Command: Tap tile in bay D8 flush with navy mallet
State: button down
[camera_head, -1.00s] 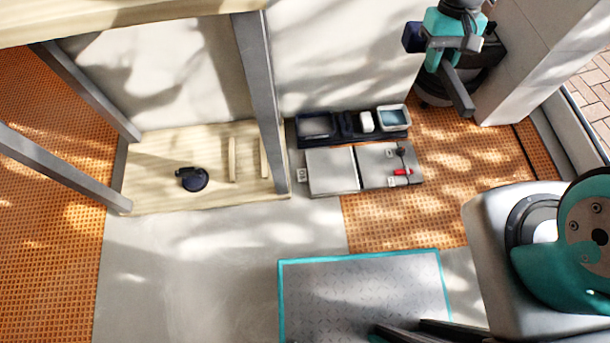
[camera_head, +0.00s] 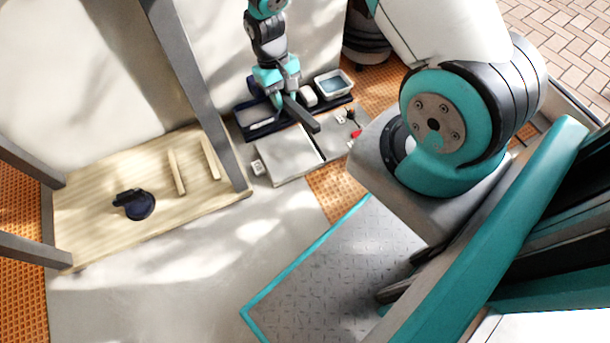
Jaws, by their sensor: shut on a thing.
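My gripper (camera_head: 281,88) hangs at the back, in front of the tray and over the back edge of the tile area. Its teal fingers are shut on what seems to be the navy mallet. A dark grey bar (camera_head: 304,116) slants from the fingers down to the right, over the tiles. I cannot make out the mallet's head now. A pale tile (camera_head: 285,158) lies at the left, with a dark gap along its right side. A grey surface (camera_head: 335,137) lies right of the gap. Bay D8 cannot be told, as the small tags (camera_head: 258,167) are unreadable.
A red-handled tool (camera_head: 355,133) lies at the right. A wooden platform (camera_head: 95,230) with grey posts bears a dark round object (camera_head: 136,205).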

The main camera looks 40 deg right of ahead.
jog(key=shift+m+y, duration=0.3)
jog(key=shift+m, duration=0.5)
jog(key=w+d+b+x, duration=0.1)
jog(key=b+x, duration=0.6)
jog(key=x, duration=0.5)
jog(key=w+d+f+b+x, duration=0.1)
jog(key=d+b+x, duration=0.1)
jog(key=b+x, duration=0.5)
jog(key=w+d+b+x, duration=0.2)
jog(key=b+x, duration=0.5)
jog(key=x, duration=0.9)
jog(key=shift+f+b, duration=0.35)
jog(key=shift+f, duration=0.25)
notch_tip(320, 180, up, 5)
jog(key=p, duration=0.4)
jog(key=shift+f+p, duration=0.2)
jog(key=shift+p, duration=0.1)
notch_tip(320, 180, down, 5)
jog(key=b, duration=0.3)
jog(key=shift+f, duration=0.2)
notch_tip(320, 180, up, 6)
jog(key=p, duration=0.5)
jog(key=shift+f, duration=0.2)
